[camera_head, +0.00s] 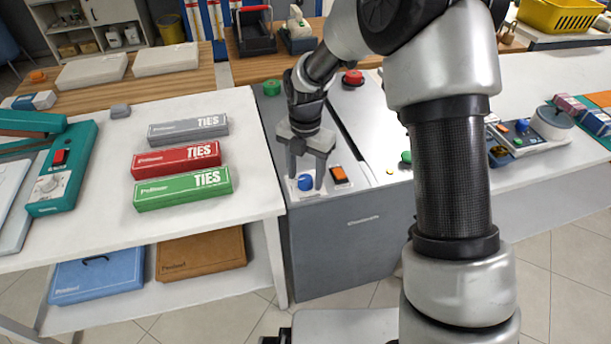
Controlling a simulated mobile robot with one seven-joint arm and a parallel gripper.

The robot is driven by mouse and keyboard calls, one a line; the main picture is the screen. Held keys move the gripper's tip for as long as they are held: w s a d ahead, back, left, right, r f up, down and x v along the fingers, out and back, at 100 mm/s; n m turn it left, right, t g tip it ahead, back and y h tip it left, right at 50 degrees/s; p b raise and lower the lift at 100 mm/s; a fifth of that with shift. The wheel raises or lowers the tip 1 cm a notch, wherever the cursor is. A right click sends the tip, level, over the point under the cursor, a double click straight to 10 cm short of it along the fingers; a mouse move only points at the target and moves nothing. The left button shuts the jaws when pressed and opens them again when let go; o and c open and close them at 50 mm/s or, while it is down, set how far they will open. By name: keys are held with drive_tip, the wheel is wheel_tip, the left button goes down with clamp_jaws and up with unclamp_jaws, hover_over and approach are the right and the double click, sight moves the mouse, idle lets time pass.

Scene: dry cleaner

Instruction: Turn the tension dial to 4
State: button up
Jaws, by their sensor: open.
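A blue knob (305,182) sits on a small pale panel at the front of the grey machine (350,235). I cannot tell whether the fingers touch the knob. No number or pointer on the knob can be read. A teal device (78,150) at the left has a pale dial (48,187) and a red switch (59,157). No label shows which dial is for tension.
Green (271,88) and red (353,77) buttons stand on the machine's top. Grey, red (176,160) and green TIES boxes lie on the white table (250,150) to the left. My arm covers much of the right side.

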drive_tip(key=shift+f, duration=0.15)
drive_tip(key=c, duration=1)
drive_tip(key=shift+c, duration=0.2)
